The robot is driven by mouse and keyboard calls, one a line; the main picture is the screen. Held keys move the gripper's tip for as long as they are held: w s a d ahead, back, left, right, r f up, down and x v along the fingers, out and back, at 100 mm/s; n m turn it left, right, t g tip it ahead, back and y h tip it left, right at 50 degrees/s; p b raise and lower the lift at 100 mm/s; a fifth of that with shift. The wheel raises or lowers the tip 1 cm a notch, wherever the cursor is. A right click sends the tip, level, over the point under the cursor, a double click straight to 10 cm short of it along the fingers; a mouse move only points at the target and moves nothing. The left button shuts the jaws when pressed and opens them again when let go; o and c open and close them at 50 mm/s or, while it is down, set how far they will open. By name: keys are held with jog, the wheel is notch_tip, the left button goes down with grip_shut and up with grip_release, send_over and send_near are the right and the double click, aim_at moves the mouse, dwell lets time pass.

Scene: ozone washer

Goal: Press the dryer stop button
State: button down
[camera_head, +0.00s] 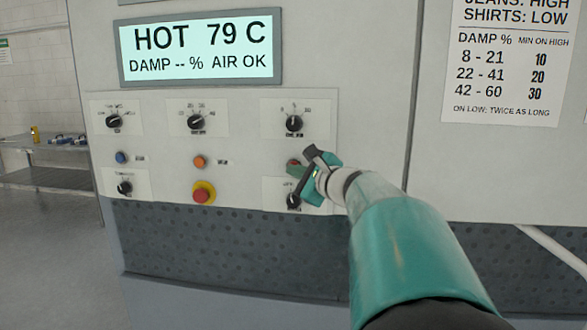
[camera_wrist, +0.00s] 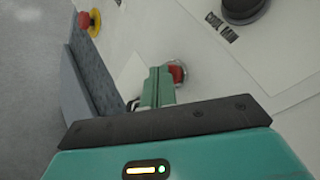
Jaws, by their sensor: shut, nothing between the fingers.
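A small red button (camera_head: 294,162) sits on the right part of the dryer's control panel, partly hidden by my gripper (camera_head: 297,172). My gripper is shut and empty, with its fingertips at the panel close to this button. In the wrist view the red button (camera_wrist: 177,74) with its metal ring shows just right of the closed green fingertips (camera_wrist: 160,78). I cannot tell whether they touch. The button's label is not readable. A larger red mushroom button on a yellow base (camera_head: 203,193) is lower on the panel; it also shows in the wrist view (camera_wrist: 85,20).
Black knobs (camera_head: 294,123) surround the red button, one (camera_head: 293,201) just below my gripper. A blue button (camera_head: 121,157) and an orange button (camera_head: 200,161) are to the left. The display (camera_head: 200,47) reads HOT 79 C. A metal table (camera_head: 45,178) stands far left.

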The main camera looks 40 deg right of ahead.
jog(key=shift+s+a, duration=0.4)
jog(key=shift+a, duration=0.05)
jog(key=shift+a, duration=0.1)
jog(key=s+a, duration=0.1)
jog(key=a, duration=0.1)
jog(key=s+a, duration=0.1)
jog(key=s, duration=0.1)
jog(key=shift+a, duration=0.4)
dwell(0.6)
